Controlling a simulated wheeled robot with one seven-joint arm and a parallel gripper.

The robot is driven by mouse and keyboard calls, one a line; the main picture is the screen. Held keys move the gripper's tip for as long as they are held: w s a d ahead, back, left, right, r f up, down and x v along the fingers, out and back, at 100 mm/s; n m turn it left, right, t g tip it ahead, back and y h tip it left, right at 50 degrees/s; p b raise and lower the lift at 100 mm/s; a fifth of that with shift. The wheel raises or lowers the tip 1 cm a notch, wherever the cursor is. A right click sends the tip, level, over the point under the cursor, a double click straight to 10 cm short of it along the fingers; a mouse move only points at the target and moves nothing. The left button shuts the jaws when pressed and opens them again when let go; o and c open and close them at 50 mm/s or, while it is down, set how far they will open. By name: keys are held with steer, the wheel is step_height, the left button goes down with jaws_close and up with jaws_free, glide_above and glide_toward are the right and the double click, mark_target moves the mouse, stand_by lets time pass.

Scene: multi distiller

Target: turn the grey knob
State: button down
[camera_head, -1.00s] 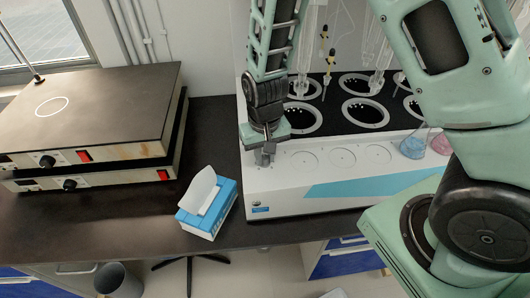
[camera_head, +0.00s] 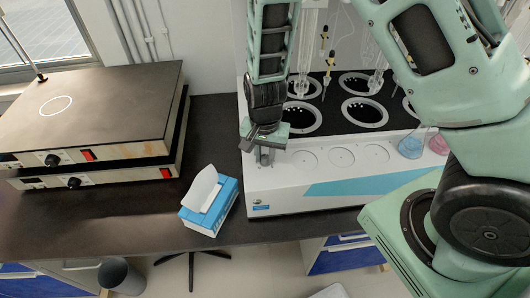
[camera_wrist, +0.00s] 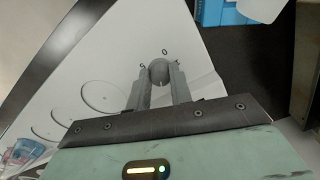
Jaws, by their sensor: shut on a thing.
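In the head view my gripper (camera_head: 265,155) reaches down to the left end of the panel and hides most of the knob.
A blue and white tissue box (camera_head: 209,207) stands just left of the distiller. Two stacked hotplates (camera_head: 90,125) are farther left. Dark bench top lies bare between hotplates and box.

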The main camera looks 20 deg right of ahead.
mark_target(265, 157)
stand_by(0.3)
steer(key=c, duration=1.3)
jaws_free()
steer(key=shift+o, duration=0.2)
step_height(265, 157, up, 18)
steer(key=shift+f+b, duration=0.25)
steer(key=shift+b, duration=0.15)
steer(key=s+a+f+n+b, duration=0.1)
steer(key=s+a+n+b, duration=0.1)
steer(key=s+n, duration=0.5)
steer(key=s+a+f+n+b, duration=0.1)
steer(key=s+a+n+b, duration=0.2)
steer(key=s+n, duration=0.5)
steer(key=s+a, duration=0.1)
steer(key=s, duration=0.4)
steer(key=shift+f+y, duration=0.3)
